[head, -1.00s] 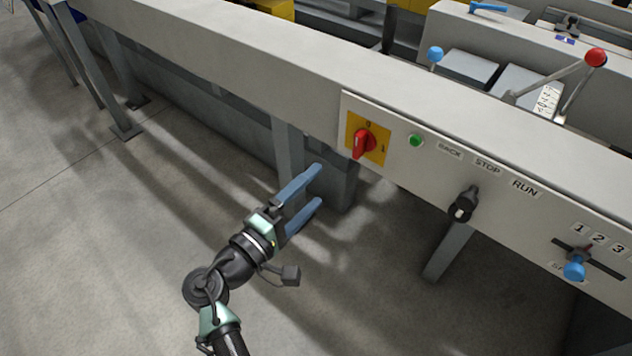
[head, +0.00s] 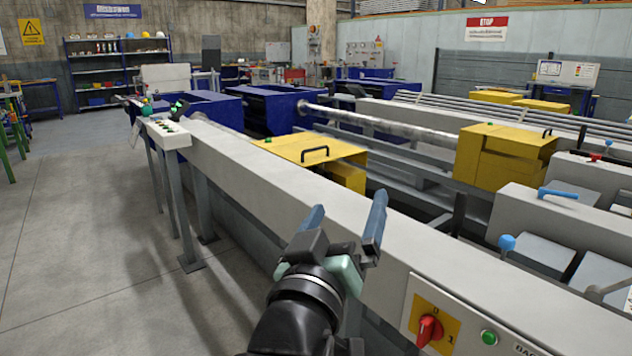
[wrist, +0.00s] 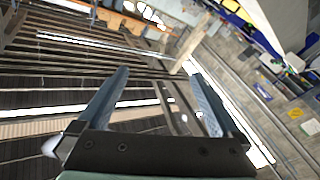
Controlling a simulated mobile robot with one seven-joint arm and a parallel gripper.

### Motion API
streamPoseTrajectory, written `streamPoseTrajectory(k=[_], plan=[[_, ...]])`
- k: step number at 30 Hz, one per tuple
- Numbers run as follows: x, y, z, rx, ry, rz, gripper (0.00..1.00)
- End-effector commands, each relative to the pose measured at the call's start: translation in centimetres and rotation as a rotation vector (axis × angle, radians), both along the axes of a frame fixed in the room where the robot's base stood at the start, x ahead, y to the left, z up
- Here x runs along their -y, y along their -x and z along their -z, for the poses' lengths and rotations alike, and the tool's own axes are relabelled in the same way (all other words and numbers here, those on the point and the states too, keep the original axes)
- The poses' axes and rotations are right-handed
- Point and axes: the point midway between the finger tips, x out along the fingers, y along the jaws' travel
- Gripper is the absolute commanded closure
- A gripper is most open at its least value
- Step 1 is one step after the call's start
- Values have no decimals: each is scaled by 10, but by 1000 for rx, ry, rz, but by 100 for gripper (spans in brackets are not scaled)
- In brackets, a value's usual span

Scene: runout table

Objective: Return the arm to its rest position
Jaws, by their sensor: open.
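My gripper (head: 345,226) is raised in the lower middle of the head view, its two blue fingers spread apart and pointing up and away. It appears in front of the long grey beam of the runout table (head: 262,186) in the picture. The gap between the fingers is empty. In the wrist view my gripper (wrist: 160,98) is also open, with nothing between the fingers but the distant, tilted hall. My arm runs down out of the bottom edge of the head view.
The red rotary switch (head: 429,330) on its yellow plate and a green button (head: 489,338) are at the lower right. A yellow cover (head: 310,148) and a blue-knobbed lever (head: 507,243) stand beyond the beam. The concrete floor (head: 90,240) at left is clear.

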Motion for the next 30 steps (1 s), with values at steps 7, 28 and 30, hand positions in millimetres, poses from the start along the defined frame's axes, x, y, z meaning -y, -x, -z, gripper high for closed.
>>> streamPoseTrajectory(k=[7, 28, 30], plan=[[-25, 101, -166, 504, -209, -340, 0], [-37, 167, -419, 707, -263, -509, 0], [-37, 166, -441, 707, -263, -509, 0]])
